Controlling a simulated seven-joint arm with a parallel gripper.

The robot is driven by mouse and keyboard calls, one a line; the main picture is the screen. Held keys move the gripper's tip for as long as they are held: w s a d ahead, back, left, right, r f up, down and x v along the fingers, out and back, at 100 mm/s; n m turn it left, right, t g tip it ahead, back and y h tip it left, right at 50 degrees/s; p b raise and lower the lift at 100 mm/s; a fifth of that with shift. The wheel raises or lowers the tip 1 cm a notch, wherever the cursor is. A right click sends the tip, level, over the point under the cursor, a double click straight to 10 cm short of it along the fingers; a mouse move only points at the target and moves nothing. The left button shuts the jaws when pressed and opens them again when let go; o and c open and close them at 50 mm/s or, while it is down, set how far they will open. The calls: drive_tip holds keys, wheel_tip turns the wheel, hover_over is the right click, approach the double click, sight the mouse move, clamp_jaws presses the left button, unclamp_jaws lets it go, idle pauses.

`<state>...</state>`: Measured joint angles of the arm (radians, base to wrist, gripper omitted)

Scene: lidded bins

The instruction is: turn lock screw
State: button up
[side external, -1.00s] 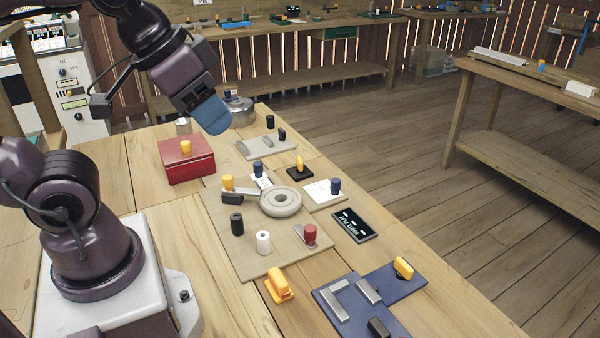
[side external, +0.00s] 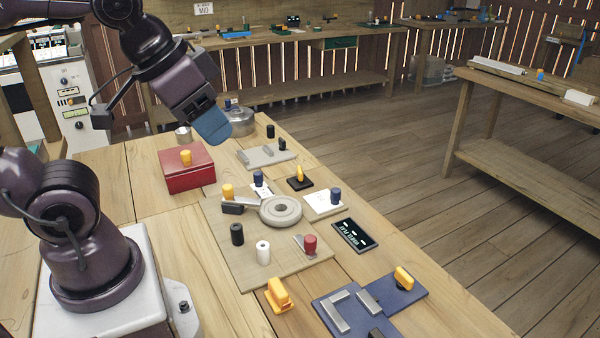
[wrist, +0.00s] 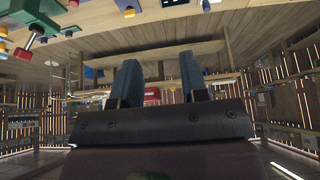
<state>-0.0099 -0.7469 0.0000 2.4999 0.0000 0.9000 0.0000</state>
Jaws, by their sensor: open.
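My gripper (side external: 212,132) hangs over the back of the workbench, near the red lidded box (side external: 188,174) and well above the tabletop. In the wrist view its two fingers (wrist: 160,70) stand apart with nothing held between them. No part is clearly recognisable as the lock screw. Yellow knobs that show are one on the red box lid (side external: 186,157), one on a small black base (side external: 300,172) and one on the blue board (side external: 404,278). A grey ring with a handle (side external: 281,210) lies on the beige board. My gripper touches none of these.
A round metal pot (side external: 239,121) and a small can (side external: 183,134) stand near the gripper. Black, white and red knobs stand on the beige board (side external: 290,262). A dark display plate (side external: 355,233) lies to its right. Bare wood shows at the front left.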

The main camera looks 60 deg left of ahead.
wheel_tip(320, 180, down, 3)
drive_tip(key=w+a+g, duration=0.2)
drive_tip(key=w+a, duration=0.1)
drive_tip(key=m+g+y, duration=0.2)
drive_tip(key=m+y, duration=0.2)
drive_tip(key=m, duration=1.8)
approach(300, 169)
drive_tip(key=x, duration=1)
drive_tip(key=shift+a, duration=0.15)
clamp_jaws()
